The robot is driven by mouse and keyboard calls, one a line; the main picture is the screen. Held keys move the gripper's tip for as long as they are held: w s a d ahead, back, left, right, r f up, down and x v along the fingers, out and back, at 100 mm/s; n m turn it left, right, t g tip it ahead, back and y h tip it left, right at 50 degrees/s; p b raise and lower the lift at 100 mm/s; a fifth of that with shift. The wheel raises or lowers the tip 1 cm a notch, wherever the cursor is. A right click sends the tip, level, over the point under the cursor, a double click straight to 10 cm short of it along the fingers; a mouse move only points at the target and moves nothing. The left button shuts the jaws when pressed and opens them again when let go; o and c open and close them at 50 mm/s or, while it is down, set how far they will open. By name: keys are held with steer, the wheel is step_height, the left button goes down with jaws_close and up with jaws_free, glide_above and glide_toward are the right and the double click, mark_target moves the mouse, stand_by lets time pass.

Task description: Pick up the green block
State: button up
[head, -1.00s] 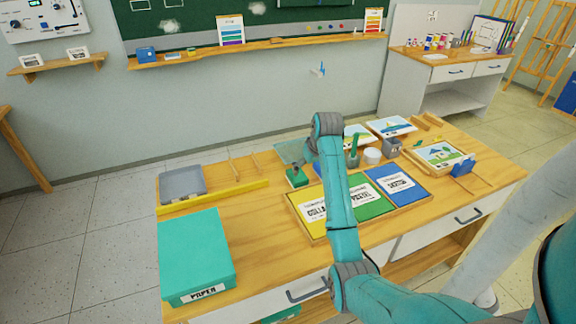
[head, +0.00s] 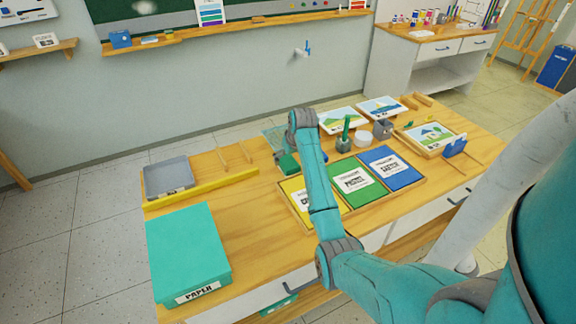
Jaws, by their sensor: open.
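The green block (head: 289,164) sits on the wooden table, behind the yellow section of the sorting tray (head: 336,209). My arm reaches over the table, and my gripper (head: 281,156) is at the block, just above or beside it. The gripper is open. Its fingers are small and partly hidden by my arm, so I cannot tell whether they touch the block or stand around it.
A teal paper box (head: 185,243) and a grey tray (head: 168,176) with a yellow strip (head: 200,190) stand at left. To the right are a green cup (head: 344,143), a white pot (head: 362,139), a grey holder (head: 382,129) and pictures (head: 382,106).

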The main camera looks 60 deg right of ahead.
mark_target(288, 161)
steer(key=shift+x, duration=1.6)
steer(key=shift+a, duration=0.1)
steer(key=c, duration=1.3)
steer(key=shift+r, duration=0.1)
steer(key=shift+c, duration=0.2)
step_height(288, 161, up, 10)
steer(key=shift+f, duration=0.1)
